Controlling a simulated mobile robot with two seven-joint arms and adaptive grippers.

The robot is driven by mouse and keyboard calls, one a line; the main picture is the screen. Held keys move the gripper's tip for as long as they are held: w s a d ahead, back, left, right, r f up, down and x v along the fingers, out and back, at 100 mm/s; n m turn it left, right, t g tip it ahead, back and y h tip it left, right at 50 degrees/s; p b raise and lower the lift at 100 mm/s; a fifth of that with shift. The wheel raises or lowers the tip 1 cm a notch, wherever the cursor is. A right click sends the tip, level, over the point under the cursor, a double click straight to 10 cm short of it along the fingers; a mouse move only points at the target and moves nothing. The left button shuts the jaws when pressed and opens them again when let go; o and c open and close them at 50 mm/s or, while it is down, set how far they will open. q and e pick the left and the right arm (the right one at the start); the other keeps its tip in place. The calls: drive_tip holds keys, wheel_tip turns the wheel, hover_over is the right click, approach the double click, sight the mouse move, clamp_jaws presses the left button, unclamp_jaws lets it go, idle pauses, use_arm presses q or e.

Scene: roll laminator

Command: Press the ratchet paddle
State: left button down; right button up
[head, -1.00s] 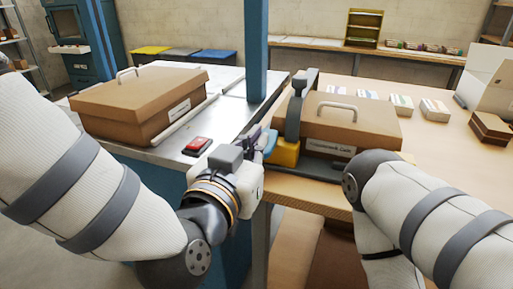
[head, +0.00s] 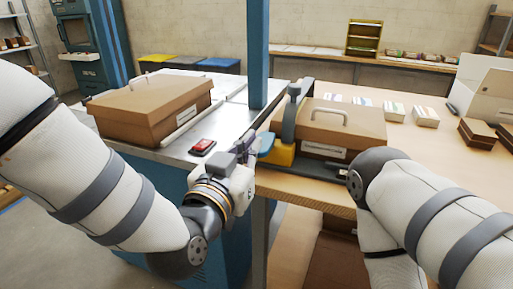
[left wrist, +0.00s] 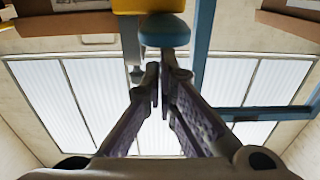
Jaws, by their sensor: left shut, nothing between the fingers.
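The ratchet paddle (head: 266,144) is a small blue pad on the left side of a yellow block (head: 281,155), below an upright grey arm (head: 288,122) at the bench edge. My left gripper (head: 252,142) is shut and empty, just left of the paddle, its fingers pointing toward it. In the left wrist view the rounded blue paddle (left wrist: 164,31) lies just past my fingertips (left wrist: 161,66), with the yellow block (left wrist: 148,6) behind it. I cannot tell whether the fingertips touch the paddle. My right arm shows at the right, but its gripper is out of view.
A lidded brown box (head: 345,126) stands right behind the yellow block. Another box (head: 155,108) sits on the metal table, near a red switch (head: 202,146). A blue post (head: 257,55) rises between the surfaces. Card stacks (head: 426,117) lie at the right.

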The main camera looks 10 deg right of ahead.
use_arm(q)
drive_tip(key=v, duration=1)
drive_tip(key=shift+s+r, duration=0.15)
drive_tip(key=shift+r, duration=0.05)
drive_tip(key=shift+f, duration=0.1)
idle(0.7)
